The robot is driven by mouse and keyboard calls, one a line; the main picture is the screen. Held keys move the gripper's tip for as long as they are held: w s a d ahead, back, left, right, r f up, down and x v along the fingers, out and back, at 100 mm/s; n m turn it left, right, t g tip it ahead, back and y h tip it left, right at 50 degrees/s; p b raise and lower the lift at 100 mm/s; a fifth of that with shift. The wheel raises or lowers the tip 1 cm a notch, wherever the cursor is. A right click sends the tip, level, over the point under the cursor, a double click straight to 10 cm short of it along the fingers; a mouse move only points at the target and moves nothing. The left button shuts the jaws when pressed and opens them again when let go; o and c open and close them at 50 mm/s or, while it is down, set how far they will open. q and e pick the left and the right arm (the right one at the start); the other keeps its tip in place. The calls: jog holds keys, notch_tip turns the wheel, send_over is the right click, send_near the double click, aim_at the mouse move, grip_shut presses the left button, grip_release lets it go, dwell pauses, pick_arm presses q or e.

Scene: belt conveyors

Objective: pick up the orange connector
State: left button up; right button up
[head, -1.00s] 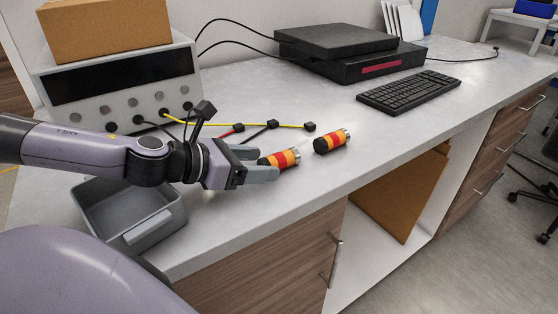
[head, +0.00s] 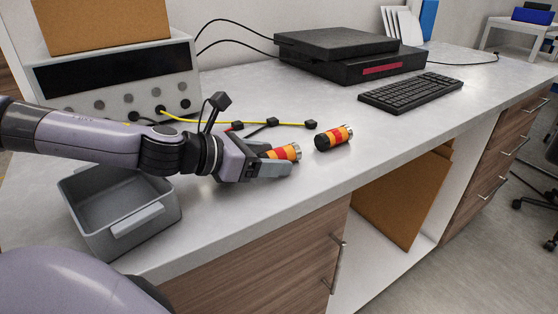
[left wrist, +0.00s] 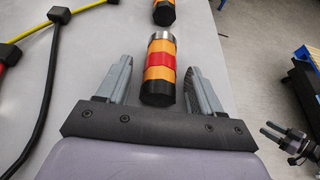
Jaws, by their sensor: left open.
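An orange connector (head: 285,153) with a red band and a silver end lies on the grey worktop (head: 260,206). In the left wrist view this connector (left wrist: 160,72) lies between the two fingers, with its black end toward the palm. My left gripper (head: 275,160) is open around it, with a gap showing on each side. A second, similar orange connector (head: 333,138) lies farther right; its black end (left wrist: 164,13) shows at the top of the left wrist view.
A grey bin (head: 122,218) stands at the front left. Yellow, red and black cables with black plugs (head: 272,122) lie behind the gripper. A meter box (head: 115,82), a keyboard (head: 410,92) and a black device (head: 350,62) stand farther back. The worktop's front edge is close.

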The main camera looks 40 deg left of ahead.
pick_arm(q)
jog(key=c, duration=1.1)
jog(key=shift+r, duration=0.2)
